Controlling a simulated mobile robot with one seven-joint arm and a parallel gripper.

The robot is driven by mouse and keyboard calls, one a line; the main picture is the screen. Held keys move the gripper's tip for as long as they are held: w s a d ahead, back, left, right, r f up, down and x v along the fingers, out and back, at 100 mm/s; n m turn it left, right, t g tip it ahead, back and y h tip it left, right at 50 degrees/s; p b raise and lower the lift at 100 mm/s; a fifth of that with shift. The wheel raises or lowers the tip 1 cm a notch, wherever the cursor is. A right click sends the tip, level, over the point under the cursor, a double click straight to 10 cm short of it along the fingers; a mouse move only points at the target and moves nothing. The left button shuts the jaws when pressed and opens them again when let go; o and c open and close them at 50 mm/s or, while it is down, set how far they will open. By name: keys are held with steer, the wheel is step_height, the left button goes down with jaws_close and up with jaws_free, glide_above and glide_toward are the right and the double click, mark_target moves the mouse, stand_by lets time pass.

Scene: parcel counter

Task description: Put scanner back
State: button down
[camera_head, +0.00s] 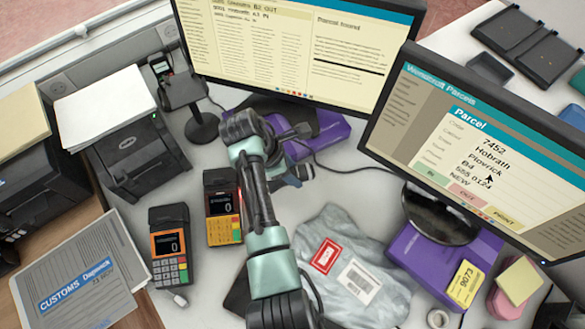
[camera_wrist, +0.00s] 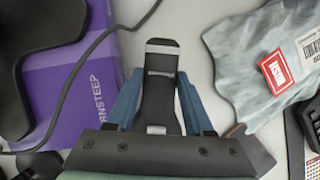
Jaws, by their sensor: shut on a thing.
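The scanner (camera_wrist: 160,85) is a black handheld device with a pale band near its end. In the wrist view my gripper (camera_wrist: 160,88) has its blue fingers closed on either side of it. In the head view my gripper (camera_head: 290,174) is low over the counter's middle, right of the payment terminals; my arm hides most of it and I cannot make out the scanner there. A black stand (camera_head: 203,127) with a round base and an upper holder stands at the back left, left of the gripper; I take it for the scanner's holder.
Two payment terminals (camera_head: 170,245) (camera_head: 222,206) stand left of my arm. A grey parcel bag (camera_head: 352,250) with labels lies right. A purple box (camera_wrist: 85,75) is near the gripper, with a cable across it. A label printer (camera_head: 135,160) and two monitors (camera_head: 300,45) (camera_head: 470,150) border the space.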

steer(key=shift+f, duration=0.25)
steer(key=shift+c, duration=1.4)
jaws_free()
